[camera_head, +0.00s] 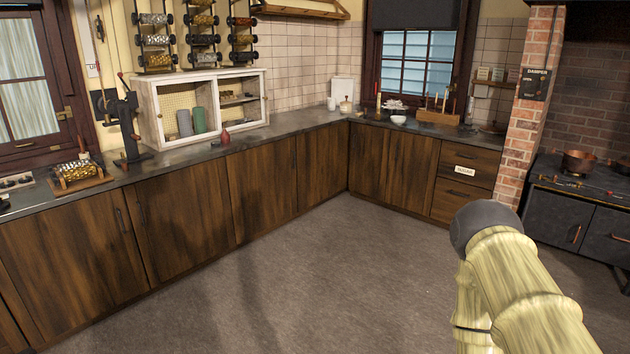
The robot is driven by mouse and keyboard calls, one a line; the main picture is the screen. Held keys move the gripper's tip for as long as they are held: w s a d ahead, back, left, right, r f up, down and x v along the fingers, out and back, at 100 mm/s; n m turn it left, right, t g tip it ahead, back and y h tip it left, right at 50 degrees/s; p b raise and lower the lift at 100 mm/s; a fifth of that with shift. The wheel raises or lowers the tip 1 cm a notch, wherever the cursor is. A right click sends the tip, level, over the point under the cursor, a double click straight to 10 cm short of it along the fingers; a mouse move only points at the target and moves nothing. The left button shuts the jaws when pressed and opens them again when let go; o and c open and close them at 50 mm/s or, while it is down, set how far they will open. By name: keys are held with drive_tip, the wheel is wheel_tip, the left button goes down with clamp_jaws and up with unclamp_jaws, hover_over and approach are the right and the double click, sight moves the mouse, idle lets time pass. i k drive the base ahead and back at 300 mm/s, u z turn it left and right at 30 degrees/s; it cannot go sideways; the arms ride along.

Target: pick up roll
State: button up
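Patterned metal rolls with dark end knobs hang in wall racks at the upper left, in three columns: left (155,40), middle (203,39) and right (243,40). I cannot tell which of these is the task's roll. My arm, pale with a dark rounded joint, reaches in at the lower right, well away from all the rolls. My gripper does not show.
An L-shaped counter (180,154) over wooden cabinets runs along the left and back. A black hand-cranked device (128,125) and a white cabinet (205,105) stand on it. A brick pillar (530,110) and dark stove (580,205) are at right. The floor (290,270) is clear.

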sight(69, 175)
drive_tip(key=z, duration=0.05)
drive_tip(key=i, duration=1.95)
drive_tip(key=u, duration=0.45)
drive_tip(key=i, duration=2.05)
drive_tip(key=u, duration=0.7)
drive_tip(key=i, duration=0.8)
drive_tip(key=u, duration=0.15)
